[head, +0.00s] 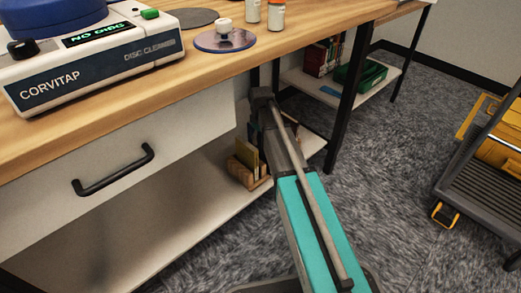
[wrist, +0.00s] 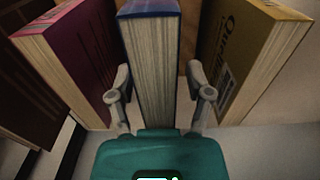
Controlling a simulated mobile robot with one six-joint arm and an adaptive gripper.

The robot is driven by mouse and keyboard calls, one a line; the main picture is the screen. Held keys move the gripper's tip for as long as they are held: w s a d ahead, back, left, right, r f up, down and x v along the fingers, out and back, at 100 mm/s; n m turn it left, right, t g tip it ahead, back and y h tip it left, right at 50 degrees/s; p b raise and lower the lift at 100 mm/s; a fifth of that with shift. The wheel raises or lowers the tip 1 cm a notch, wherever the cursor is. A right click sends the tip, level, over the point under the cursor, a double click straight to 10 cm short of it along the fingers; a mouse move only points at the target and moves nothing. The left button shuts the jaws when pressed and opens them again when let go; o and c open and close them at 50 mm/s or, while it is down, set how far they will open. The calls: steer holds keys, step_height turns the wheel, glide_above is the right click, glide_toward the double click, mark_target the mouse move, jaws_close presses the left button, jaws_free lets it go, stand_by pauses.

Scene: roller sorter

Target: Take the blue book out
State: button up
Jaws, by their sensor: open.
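The blue book (wrist: 151,60) stands upright in the middle of the wrist view, its pale page edges facing me. My gripper (wrist: 160,92) is open, with one finger on each side of the blue book; I cannot tell whether either finger touches it. A dark red book (wrist: 75,55) stands to its left and a yellow book (wrist: 252,55) to its right, each with a gap. In the head view, my arm reaches to the lower shelf under the table, where the yellow book (head: 246,154) shows in a wooden holder (head: 243,174). The blue book is mostly hidden there behind my arm.
A white drawer with a black handle (head: 113,170) hangs above the lower shelf (head: 170,215). The wooden tabletop (head: 200,80) carries a disc cleaner (head: 100,62). A black table leg (head: 348,95) stands right of my arm. A cart (head: 490,160) stands at the right, with open carpet between.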

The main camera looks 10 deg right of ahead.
steer(key=shift+c, duration=0.3)
jaws_close()
steer(key=shift+r, duration=0.1)
stand_by(0.4)
step_height(320, 180, up, 10)
steer(key=p, duration=1)
stand_by(0.5)
